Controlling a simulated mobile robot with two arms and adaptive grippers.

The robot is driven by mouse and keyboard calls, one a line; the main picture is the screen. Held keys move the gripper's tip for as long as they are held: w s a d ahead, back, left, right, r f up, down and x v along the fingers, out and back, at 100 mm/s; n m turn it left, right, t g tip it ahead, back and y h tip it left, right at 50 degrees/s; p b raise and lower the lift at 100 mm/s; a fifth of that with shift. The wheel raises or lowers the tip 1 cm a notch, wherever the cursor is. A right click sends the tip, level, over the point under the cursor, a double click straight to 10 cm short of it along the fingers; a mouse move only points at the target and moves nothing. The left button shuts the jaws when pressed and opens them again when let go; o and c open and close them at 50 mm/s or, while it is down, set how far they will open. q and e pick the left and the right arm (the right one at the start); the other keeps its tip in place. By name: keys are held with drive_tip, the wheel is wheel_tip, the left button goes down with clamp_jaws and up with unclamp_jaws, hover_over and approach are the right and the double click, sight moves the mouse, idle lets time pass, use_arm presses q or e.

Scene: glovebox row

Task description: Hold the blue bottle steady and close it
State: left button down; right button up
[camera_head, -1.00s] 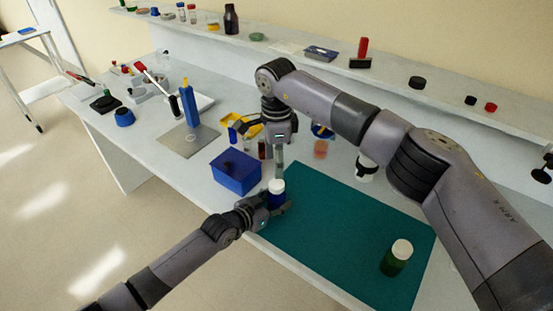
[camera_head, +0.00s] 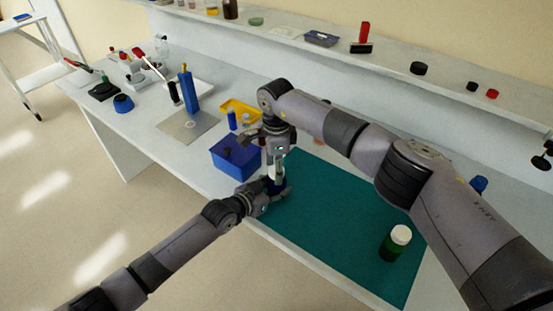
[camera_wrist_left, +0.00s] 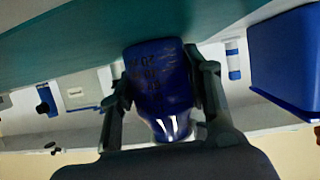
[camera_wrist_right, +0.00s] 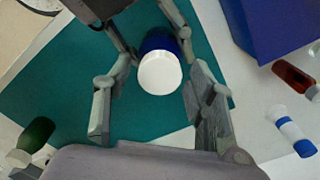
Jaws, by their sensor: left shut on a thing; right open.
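The blue bottle (camera_wrist_left: 160,80) stands at the left end of the teal mat (camera_head: 335,215), between the fingers of my left gripper (camera_head: 277,190), which is shut on it. In the right wrist view the bottle (camera_wrist_right: 158,40) carries a white cap (camera_wrist_right: 160,73); whether the cap is tight cannot be told. My right gripper (camera_wrist_right: 160,110) is open right above the bottle, pointing down, with its fingers on either side of the cap and apart from it. In the head view the right gripper (camera_head: 277,165) largely hides the bottle.
A green bottle with a white cap (camera_head: 395,243) stands at the mat's right end. A blue bin (camera_head: 236,157) is close to the left of my grippers. A blue press-like stand (camera_head: 189,95) is farther left. The mat's middle is clear.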

drive_tip(key=shift+c, duration=0.5)
drive_tip(key=c, duration=1.1)
drive_tip(key=m, duration=0.5)
drive_tip(key=shift+m, duration=0.3)
drive_tip(key=m, duration=0.6)
drive_tip(key=shift+f, duration=0.1)
drive_tip(key=o, duration=1.3)
drive_tip(key=shift+r, duration=2.25)
drive_tip(key=shift+c, duration=0.4)
